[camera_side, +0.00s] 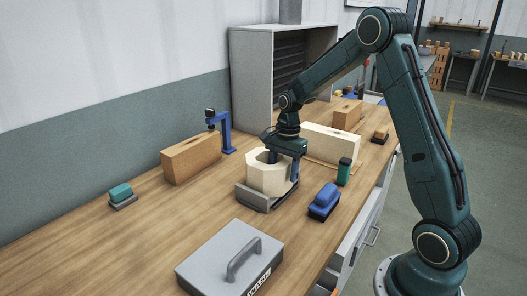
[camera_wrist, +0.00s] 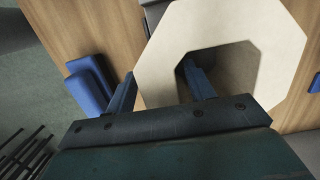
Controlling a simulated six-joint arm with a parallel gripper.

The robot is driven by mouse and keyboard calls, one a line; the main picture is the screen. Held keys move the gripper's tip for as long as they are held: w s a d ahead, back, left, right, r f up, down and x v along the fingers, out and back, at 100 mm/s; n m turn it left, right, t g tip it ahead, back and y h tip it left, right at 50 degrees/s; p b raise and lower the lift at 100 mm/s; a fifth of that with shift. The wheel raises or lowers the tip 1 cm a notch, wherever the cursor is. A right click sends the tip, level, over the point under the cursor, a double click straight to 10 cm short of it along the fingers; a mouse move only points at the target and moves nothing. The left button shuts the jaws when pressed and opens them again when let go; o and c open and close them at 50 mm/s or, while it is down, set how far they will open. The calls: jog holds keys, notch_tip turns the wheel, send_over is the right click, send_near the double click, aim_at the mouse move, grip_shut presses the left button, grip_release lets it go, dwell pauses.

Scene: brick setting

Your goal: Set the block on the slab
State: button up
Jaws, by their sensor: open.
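The block (camera_side: 267,180) is a cream octagonal piece with a wide hole through its top. It rests on the grey slab (camera_side: 256,201), which shows along the block's front foot in the side view. In the wrist view the block (camera_wrist: 281,28) fills the upper right. My gripper (camera_side: 284,165) is open at the block's right wall. One finger is inside the hole and the other is outside, astride the wall, as the wrist view (camera_wrist: 159,72) shows. A gap shows beside the outer finger; contact at the inner finger cannot be told. The slab's far side is mostly hidden.
A grey toolbox (camera_side: 230,262) is in front. A tan brick (camera_side: 190,158) and a blue stand (camera_side: 225,130) are behind left. A long cream brick (camera_side: 331,143) lies behind. The left table is fairly clear.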

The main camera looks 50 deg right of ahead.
jog(key=r, duration=0.4)
jog(key=d+r, duration=0.1)
jog(key=r, duration=0.6)
jog(key=shift+d+r, duration=0.2)
jog(key=shift+r, duration=0.4)
jog(key=s+a+r+n+t+h, duration=0.1)
jog(key=s+a+r+n+t, duration=0.2)
jog(key=s+a+r+n, duration=0.7)
jog(key=s+a+f+n+t, duration=0.1)
jog(key=s+a+f+n, duration=0.1)
jog(key=s, duration=0.5)
jog(key=s+a+f+n+t, duration=0.1)
jog(key=s+a+f+n, duration=0.1)
jog(key=s+a+n, duration=0.2)
jog(key=shift+s+f+n+t, duration=0.15)
jog(key=shift+s+n+t, duration=0.15)
jog(key=shift+s+n, duration=0.95)
jog(key=shift+s+a+m, duration=0.1)
jog(key=shift+s+m, duration=0.05)
jog(key=shift+m, duration=0.1)
